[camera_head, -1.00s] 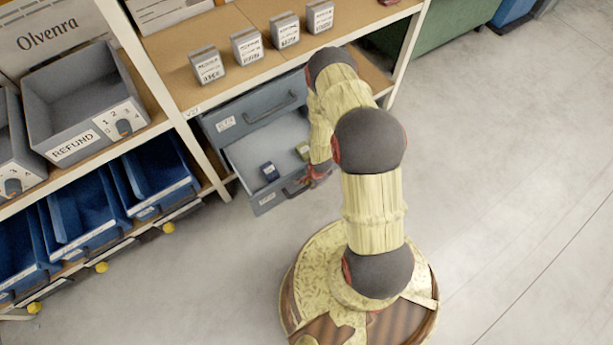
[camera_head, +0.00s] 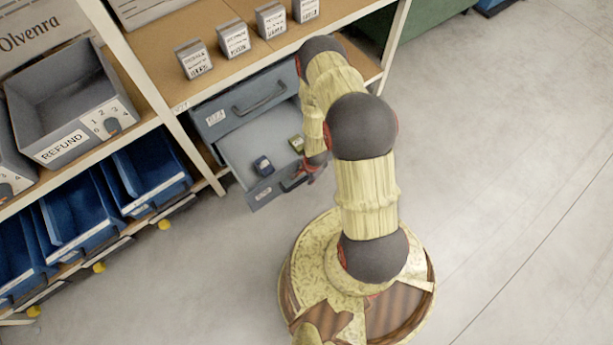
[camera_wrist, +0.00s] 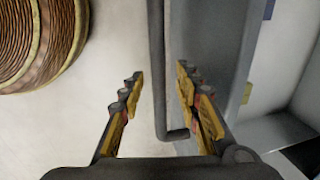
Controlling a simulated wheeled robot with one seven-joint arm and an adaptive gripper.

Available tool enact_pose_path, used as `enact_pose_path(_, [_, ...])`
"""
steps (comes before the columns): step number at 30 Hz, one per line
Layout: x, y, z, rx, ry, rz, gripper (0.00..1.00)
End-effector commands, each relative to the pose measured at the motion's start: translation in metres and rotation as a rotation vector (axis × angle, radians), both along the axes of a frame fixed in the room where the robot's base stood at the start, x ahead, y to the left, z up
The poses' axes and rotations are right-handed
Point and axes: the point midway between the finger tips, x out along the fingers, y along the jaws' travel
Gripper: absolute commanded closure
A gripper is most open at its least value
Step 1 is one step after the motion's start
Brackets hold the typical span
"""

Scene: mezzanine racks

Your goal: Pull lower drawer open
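The lower drawer (camera_head: 240,158) is grey-blue and stands pulled well out of its cabinet under the shelf. Inside lie a small dark blue item (camera_head: 263,166) and a small olive item (camera_head: 297,143). My gripper (camera_head: 308,172) is at the drawer's front edge, by its handle, partly hidden by my arm. In the wrist view my gripper (camera_wrist: 158,92) is open, one finger on each side of the dark handle bar (camera_wrist: 156,60). Gaps show between the bar and both fingers. The drawer front (camera_wrist: 215,50) is beside the right finger.
The upper drawer (camera_head: 236,110) is shut, with its handle (camera_head: 260,98) in front. Several small grey boxes (camera_head: 234,40) stand on the shelf above. Blue bins (camera_head: 150,172) and a grey refund bin (camera_head: 62,100) are at left. The floor (camera_head: 500,180) at right is clear.

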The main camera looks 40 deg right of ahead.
Motion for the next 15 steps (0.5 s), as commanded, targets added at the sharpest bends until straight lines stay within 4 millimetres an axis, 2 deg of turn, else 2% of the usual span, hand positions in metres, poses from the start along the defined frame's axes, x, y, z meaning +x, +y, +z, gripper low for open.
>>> enact_pose_path(7, [-0.002,-0.001,0.015,-0.001,-0.002,0.0,0.67])
enact_pose_path(15, [-0.01,-0.001,0.062,-0.001,-0.003,-0.002,0.67])
